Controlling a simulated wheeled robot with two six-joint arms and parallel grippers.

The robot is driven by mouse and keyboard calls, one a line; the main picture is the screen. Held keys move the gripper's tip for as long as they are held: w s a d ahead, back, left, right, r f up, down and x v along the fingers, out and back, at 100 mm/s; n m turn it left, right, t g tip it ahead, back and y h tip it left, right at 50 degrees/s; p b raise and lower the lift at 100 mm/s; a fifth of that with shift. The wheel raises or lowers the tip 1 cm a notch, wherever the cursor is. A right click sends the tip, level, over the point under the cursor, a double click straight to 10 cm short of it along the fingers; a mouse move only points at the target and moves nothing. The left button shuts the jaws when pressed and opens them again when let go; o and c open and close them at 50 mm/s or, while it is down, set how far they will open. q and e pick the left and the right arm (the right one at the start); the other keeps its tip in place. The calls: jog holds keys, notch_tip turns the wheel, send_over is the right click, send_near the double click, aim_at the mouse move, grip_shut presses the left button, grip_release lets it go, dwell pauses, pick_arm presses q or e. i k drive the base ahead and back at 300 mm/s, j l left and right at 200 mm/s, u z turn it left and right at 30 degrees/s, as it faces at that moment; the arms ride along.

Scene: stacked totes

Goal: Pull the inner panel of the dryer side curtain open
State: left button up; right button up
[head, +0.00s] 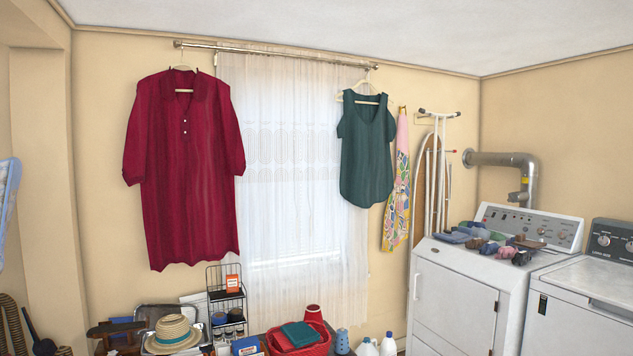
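A sheer white curtain (290,220) with lace bands hangs from a metal rod (275,54) over a bright window. It covers the window from behind the red dress to behind the green top, and its folds hang straight. I cannot clearly make out where one panel ends and another starts. The part on the dryer side (352,250) is partly hidden by the green top. The white dryer (458,290) stands to the right of the window, with a metal duct on the wall behind it. Neither of my grippers is in view.
A dark red dress (184,170) and a green sleeveless top (366,150) hang in front of the curtain. Below stand a wire rack (226,300), a straw hat (172,332), a red basket (300,342) and bottles (388,344). An ironing board (430,185) hangs near the dryer.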

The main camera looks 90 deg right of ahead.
aim_at(314, 96)
jog(key=z, duration=2.8)
jog(key=i+l, duration=0.2)
jog(key=i, duration=0.3)
jog(key=i+l, duration=0.2)
jog(key=i, duration=0.35)
